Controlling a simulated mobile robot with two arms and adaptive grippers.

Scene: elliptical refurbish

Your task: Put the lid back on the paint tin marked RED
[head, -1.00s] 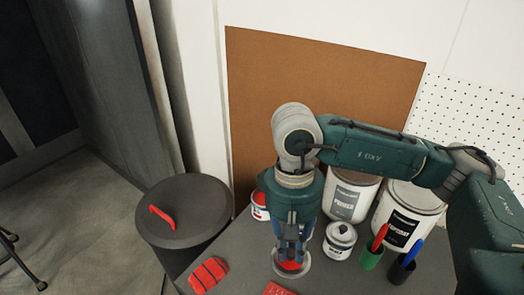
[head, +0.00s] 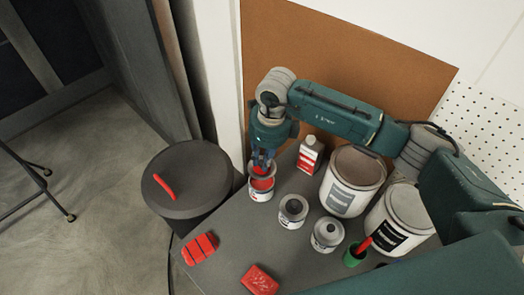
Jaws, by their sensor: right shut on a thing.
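The small white paint tin with red (head: 261,194) stands near the table's left back edge; its marking is too small to read. My right gripper (head: 263,161) points down just over this tin. It is shut on a round grey-rimmed lid (head: 262,171) with a red centre. The lid is at the tin's mouth and hides part of it. I cannot tell whether the lid touches the rim. My left gripper is not in view.
Two small tins (head: 292,211) (head: 327,235) stand to the right. Behind are a red-and-white can (head: 310,154) and large tins (head: 353,182) (head: 398,220). A red ribbed block (head: 200,249), a red pad (head: 260,280) and a green cup (head: 354,257) sit in front. A dark bin (head: 195,195) stands left.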

